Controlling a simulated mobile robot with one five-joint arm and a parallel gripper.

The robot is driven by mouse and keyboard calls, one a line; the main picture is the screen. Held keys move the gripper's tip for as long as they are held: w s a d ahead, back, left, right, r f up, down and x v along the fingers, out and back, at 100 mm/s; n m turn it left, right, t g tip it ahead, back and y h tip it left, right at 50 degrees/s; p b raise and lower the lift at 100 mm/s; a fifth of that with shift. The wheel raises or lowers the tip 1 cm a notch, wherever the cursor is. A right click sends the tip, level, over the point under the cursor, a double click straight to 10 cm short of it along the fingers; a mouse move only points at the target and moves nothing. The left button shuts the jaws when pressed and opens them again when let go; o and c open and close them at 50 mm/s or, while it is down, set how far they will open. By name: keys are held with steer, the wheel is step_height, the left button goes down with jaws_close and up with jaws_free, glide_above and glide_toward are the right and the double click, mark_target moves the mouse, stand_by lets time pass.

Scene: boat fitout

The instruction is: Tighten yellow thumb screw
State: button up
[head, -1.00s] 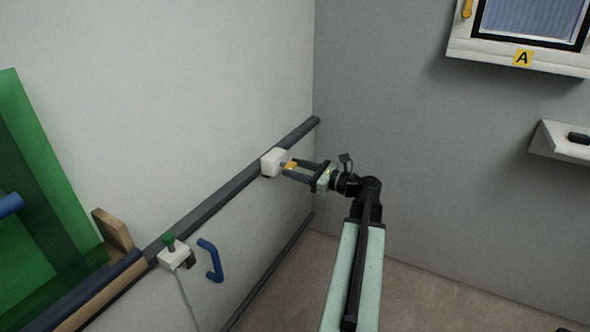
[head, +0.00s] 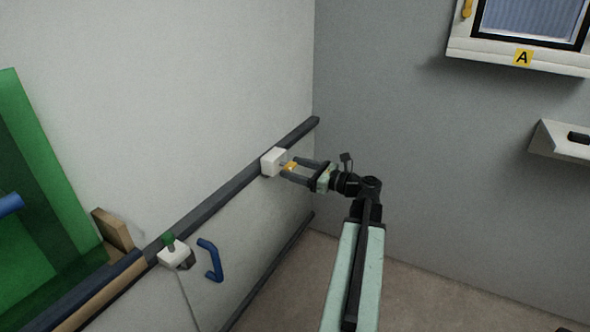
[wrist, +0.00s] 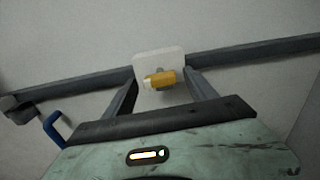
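The yellow thumb screw (head: 290,167) sticks out of a white block (head: 271,162) on the dark wall rail. In the wrist view the screw (wrist: 160,79) lies nearly level, tilted slightly, in front of the white block (wrist: 158,60). My gripper (head: 291,170) reaches the screw from the right in the head view. In the wrist view its two fingers (wrist: 161,84) stand on either side of the screw, with a visible gap on both sides. The gripper is open and holds nothing.
The dark rail (head: 225,196) runs along the white wall. A white block with a green knob (head: 175,256) and a blue handle (head: 211,260) are nearer on the left. A shelf (head: 560,150) and a window marked A (head: 530,25) are on the right grey wall.

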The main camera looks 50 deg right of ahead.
steer(key=v, duration=0.7)
steer(key=shift+s, duration=0.4)
